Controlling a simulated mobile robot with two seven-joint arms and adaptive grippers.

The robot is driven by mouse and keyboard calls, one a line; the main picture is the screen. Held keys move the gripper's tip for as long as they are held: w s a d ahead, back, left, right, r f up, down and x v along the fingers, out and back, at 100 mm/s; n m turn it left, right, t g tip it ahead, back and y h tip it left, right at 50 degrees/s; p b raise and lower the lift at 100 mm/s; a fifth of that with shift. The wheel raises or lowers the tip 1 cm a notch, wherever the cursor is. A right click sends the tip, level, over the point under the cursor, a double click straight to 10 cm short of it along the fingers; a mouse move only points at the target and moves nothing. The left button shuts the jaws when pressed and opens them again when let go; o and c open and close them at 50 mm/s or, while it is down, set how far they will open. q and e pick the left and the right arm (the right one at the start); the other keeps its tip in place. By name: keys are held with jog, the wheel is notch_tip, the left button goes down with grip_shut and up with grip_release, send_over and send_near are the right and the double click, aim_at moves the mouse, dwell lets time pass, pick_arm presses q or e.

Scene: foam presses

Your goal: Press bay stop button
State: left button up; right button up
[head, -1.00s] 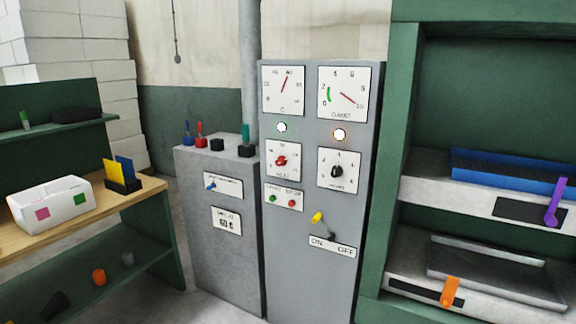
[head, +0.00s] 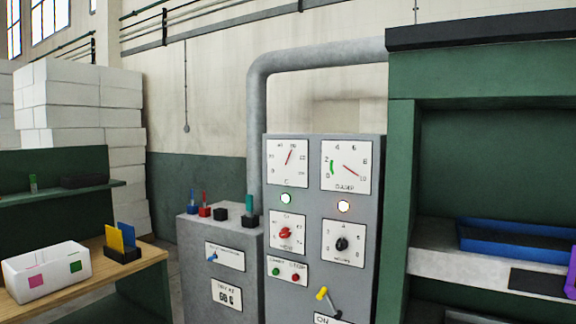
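A grey control panel (head: 323,210) stands in the middle of the head view. On it, a small plate holds a green button (head: 276,271) at left and a red button (head: 296,278) at right; the lettering above them is small, and the right word looks like "STOP". Above are two dials, a green lamp (head: 286,198), a whitish lit lamp (head: 344,206), a red knob (head: 285,233) and a black knob (head: 342,243). A yellow-tipped lever (head: 322,294) is below, its plate partly cut off. Neither of my grippers is in view.
A grey cabinet (head: 222,265) with small colored-handled items on top stands left of the panel. At left is a wooden bench (head: 150,256) with a white box (head: 48,272). A green press frame (head: 398,200) with a blue tray (head: 510,240) stands at right.

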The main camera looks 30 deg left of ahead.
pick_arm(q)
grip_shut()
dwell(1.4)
